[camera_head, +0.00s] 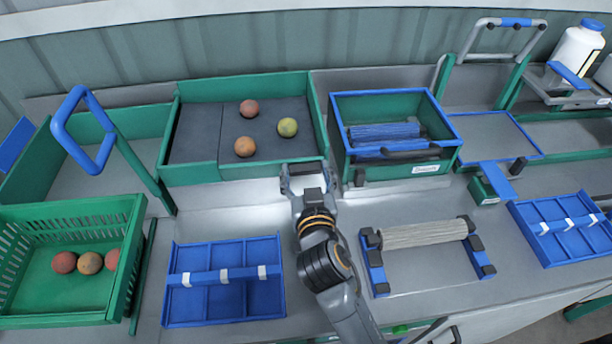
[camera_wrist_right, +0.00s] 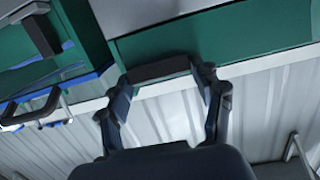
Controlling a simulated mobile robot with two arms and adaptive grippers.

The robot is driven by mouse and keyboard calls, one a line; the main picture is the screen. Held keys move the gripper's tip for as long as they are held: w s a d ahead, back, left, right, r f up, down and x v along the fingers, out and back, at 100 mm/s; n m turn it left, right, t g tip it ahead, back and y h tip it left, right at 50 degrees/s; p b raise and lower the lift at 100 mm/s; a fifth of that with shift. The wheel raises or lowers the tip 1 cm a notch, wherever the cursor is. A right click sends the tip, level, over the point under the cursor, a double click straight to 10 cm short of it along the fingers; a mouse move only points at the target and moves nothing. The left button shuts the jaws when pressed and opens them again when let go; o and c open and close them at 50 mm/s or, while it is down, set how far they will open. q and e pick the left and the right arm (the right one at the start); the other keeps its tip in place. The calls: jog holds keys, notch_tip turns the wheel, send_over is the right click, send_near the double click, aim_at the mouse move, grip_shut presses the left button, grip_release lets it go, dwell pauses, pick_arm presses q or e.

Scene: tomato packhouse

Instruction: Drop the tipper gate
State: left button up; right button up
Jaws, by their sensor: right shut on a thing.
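The tipper (camera_head: 172,140) is a green-walled tray with a dark floor at the back. Two reddish-orange tomatoes and one yellow-green tomato (camera_head: 288,127) lie in it. My right gripper (camera_head: 303,170) is at the right end of its front edge. In the right wrist view, my right gripper (camera_wrist_right: 163,80) is shut on a dark bar (camera_wrist_right: 158,68) along the edge of a green panel (camera_wrist_right: 220,38). The bar looks like the gate's handle; the gate's outline is not clear in the head view. My left gripper is not in view.
A green crate (camera_head: 135,262) with several tomatoes stands at left. A blue divided tray (camera_head: 185,253) and a roller stand (camera_head: 375,272) flank my right arm. A blue-rimmed green bin (camera_head: 390,172) is close right of the gripper. A blue loop handle (camera_head: 62,124) rises at left.

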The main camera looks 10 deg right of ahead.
jog(key=o, duration=1.2)
jog(key=shift+w, duration=0.1)
jog(key=shift+c, duration=0.2)
jog(key=s+r, duration=0.1)
jog(key=s, duration=0.6)
jog(key=shift+s, duration=0.25)
